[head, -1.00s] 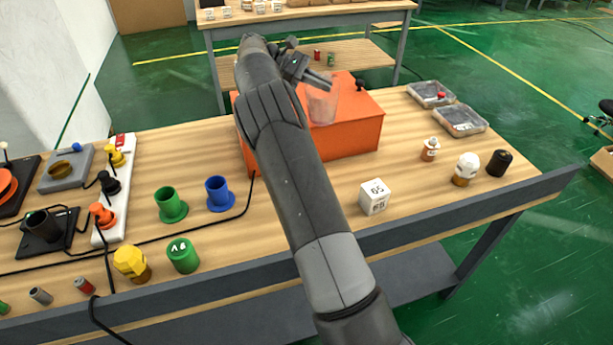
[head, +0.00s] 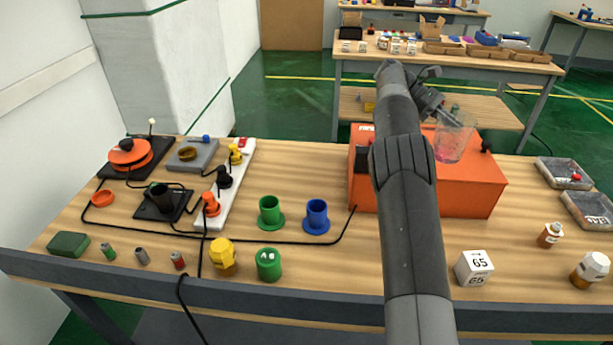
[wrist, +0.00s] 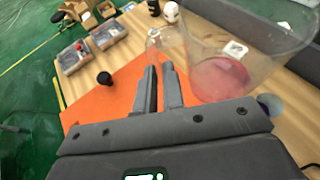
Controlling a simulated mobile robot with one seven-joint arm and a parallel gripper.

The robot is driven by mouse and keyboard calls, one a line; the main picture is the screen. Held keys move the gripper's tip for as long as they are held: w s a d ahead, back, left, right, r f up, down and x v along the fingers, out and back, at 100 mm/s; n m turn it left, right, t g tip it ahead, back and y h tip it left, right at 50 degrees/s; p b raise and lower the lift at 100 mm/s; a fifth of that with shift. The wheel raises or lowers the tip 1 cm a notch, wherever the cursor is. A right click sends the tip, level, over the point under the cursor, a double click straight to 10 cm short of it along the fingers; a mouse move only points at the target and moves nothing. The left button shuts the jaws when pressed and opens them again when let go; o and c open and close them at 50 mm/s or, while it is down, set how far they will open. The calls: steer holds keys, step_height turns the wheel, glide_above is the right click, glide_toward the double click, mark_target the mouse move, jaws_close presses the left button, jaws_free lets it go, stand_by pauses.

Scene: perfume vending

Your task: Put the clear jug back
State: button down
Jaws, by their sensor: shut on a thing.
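The clear jug (head: 455,140) is see-through with a pinkish tint low down. In the head view it hangs at the end of my arm, in front of or above the orange box (head: 470,195); the exact gap cannot be told. My gripper (head: 438,112) is shut on the jug at its side. In the wrist view the jug (wrist: 270,45) fills the upper right, tilted in the picture, with a pink patch at its bottom. The gripper fingers (wrist: 161,72) are close together beside it, at a clear part that looks like its handle.
On the wooden table (head: 335,270) are a green holder (head: 270,213), a blue holder (head: 316,217), a white cube (head: 474,268), small bottles and two grey trays (head: 565,173) at right. Devices with black cables stand at left. A second table (head: 450,60) stands behind.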

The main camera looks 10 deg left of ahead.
steer(key=shift+w+d+n+t+h, duration=0.1)
steer(key=shift+w+n+t+h, duration=0.2)
steer(key=shift+w+n+t, duration=0.3)
steer(key=w+a+n+t, duration=0.7)
steer(key=w+n+t, duration=0.5)
steer(key=t, duration=0.1)
steer(key=w+a+n+t+y, duration=0.2)
steer(key=a+n+t+y, duration=0.35)
steer(key=a, duration=0.45)
steer(key=s+a+n+g+y, duration=0.1)
steer(key=s+a+n+y, duration=0.35)
steer(key=a, duration=0.45)
steer(key=s+a+n+g+y, duration=0.1)
steer(key=s+a+n+y, duration=0.4)
steer(key=a, duration=0.4)
steer(key=s+a+n+y, duration=0.4)
steer(key=a+n+y, duration=0.15)
steer(key=a, duration=0.35)
steer(key=shift+m+y, duration=0.35)
steer(key=shift+m, duration=0.1)
step_height(320, 180, down, 21)
steer(key=shift+w+d+f, duration=0.15)
steer(key=shift+f, duration=0.15)
